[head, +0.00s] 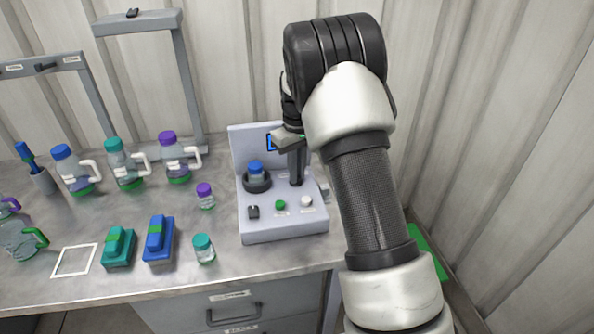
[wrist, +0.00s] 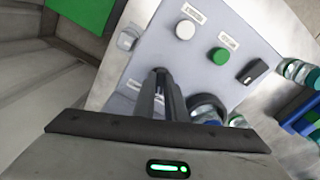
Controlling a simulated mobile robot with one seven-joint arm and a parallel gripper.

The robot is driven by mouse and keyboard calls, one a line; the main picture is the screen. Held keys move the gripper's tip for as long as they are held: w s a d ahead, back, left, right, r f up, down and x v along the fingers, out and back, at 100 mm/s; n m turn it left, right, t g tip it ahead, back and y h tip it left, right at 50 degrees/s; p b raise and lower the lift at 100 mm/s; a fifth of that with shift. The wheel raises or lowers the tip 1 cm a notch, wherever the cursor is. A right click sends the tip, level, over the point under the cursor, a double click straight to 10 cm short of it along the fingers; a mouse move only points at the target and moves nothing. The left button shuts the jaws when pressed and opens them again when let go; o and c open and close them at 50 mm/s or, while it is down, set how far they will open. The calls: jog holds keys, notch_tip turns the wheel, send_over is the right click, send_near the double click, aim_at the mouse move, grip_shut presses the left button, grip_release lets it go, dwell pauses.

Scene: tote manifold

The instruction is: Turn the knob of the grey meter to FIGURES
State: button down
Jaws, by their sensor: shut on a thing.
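The grey meter (head: 285,232) stands on the bench with its sloped panel facing up and a blue screen (head: 271,142) on its back part. It fills the middle of the wrist view (wrist: 190,64). My gripper (head: 296,181) reaches down to the right rear of the panel. In the wrist view its fingers (wrist: 159,78) are shut on a small dark knob, mostly hidden between them. Small labels lie beside the fingers, but I cannot read them, so the knob's setting cannot be told.
The panel also carries a green button (head: 280,204), a white button (head: 306,201), a black switch (head: 253,212) and a blue-capped vial (head: 256,171) in a round holder. Loose vials with purple (head: 204,190) and teal (head: 204,242) caps stand left of the meter. A wall rises close behind.

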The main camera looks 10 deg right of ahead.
jog(key=m+p, duration=0.1)
jog(key=m, duration=0.4)
jog(key=shift+s+a, duration=0.1)
jog(key=m+p, duration=0.1)
jog(key=m, duration=0.4)
jog(key=shift+a+m, duration=0.1)
jog(key=shift+m, duration=0.2)
dwell(0.3)
jog(key=c, duration=1.8)
grip_release()
jog(key=shift+r, duration=0.1)
jog(key=shift+r, duration=0.35)
notch_tip(320, 180, up, 16)
jog(key=p, duration=0.1)
jog(key=shift+r, duration=0.25)
